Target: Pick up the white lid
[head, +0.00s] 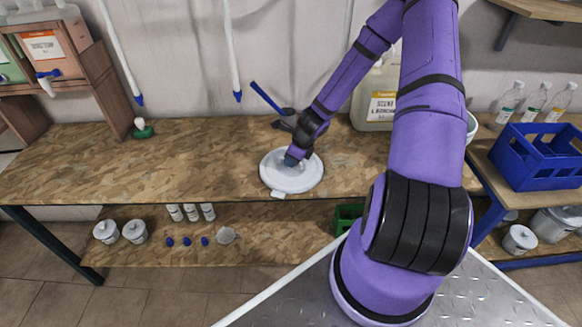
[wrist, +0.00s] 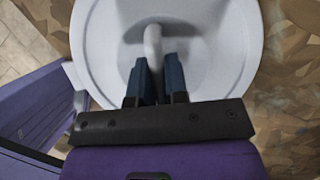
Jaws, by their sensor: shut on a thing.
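The white lid (head: 291,180) is a round, shallow disc at the front middle of the wooden workbench. In the wrist view the lid (wrist: 212,30) fills the upper middle, with a raised rim and a white handle (wrist: 153,45) at its centre. My gripper (wrist: 153,78) is over the lid, its two dark blue fingers shut on the handle from both sides. In the head view my gripper (head: 293,157) reaches down to the lid's middle. I cannot tell whether the lid touches the bench. The fingers hide part of the handle.
A large jug (head: 376,98) stands behind my arm. A green-and-white brush (head: 143,129) lies left on the workbench (head: 80,165). A blue crate (head: 540,157) and several bottles are on the right table. The bench left of the lid is clear. Small pots stand on the lower shelf.

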